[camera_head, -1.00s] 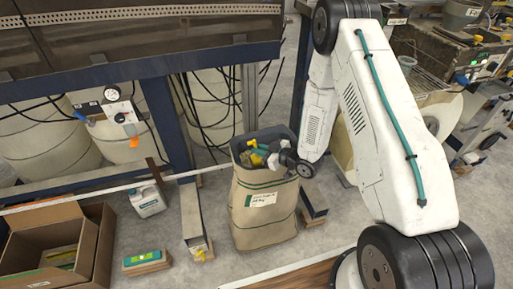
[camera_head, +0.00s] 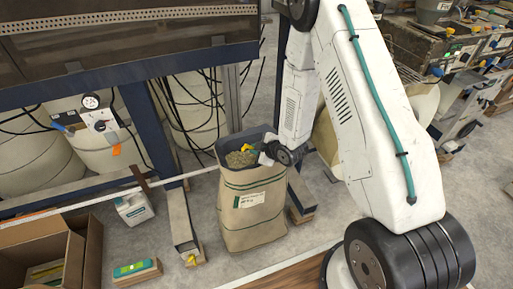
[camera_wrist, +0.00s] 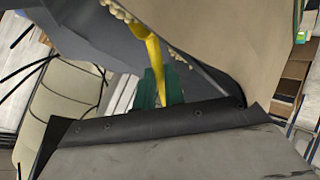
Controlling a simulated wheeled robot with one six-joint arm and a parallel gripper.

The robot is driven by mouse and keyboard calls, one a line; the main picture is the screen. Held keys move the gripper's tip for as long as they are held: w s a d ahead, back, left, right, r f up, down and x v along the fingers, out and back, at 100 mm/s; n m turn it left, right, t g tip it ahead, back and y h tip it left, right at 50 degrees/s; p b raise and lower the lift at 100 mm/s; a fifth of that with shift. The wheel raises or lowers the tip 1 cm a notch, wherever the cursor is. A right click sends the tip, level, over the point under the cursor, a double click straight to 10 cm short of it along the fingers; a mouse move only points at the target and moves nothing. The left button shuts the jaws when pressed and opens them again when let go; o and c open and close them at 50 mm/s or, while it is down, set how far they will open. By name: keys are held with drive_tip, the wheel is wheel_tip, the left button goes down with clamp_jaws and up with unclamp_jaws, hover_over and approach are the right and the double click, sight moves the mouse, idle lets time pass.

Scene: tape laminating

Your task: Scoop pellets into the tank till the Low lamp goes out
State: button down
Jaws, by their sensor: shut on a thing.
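An open tan paper bag (camera_head: 252,215) stands on the floor with cream pellets (camera_head: 240,159) showing in its mouth. My gripper (camera_head: 260,151) is at the right rim of the mouth, shut on a yellow scoop (camera_head: 247,149). Only a small part of the scoop shows there; its bowl and its load are hidden. In the wrist view the yellow scoop part (camera_wrist: 152,62) is close to a few pellets (camera_wrist: 122,12) and green parts. A grey hopper-like vessel (camera_head: 433,10) is at the top right; I cannot tell if it is the tank. I cannot make out the Low lamp.
A blue frame leg (camera_head: 150,125) and a grey foot (camera_head: 181,222) stand left of the bag. A white jug (camera_head: 134,208), a cardboard box (camera_head: 75,250) and a green-yellow item on a block (camera_head: 136,270) are further left. Machines (camera_head: 420,60) fill the right back.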

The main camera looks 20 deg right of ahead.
drive_tip(key=a+r+n+h, duration=0.4)
drive_tip(key=a+r+h, duration=0.2)
drive_tip(key=a+r, duration=0.2)
drive_tip(key=shift+r+h, duration=0.4)
drive_tip(key=shift+r, duration=0.9)
drive_tip(key=shift+w, duration=0.1)
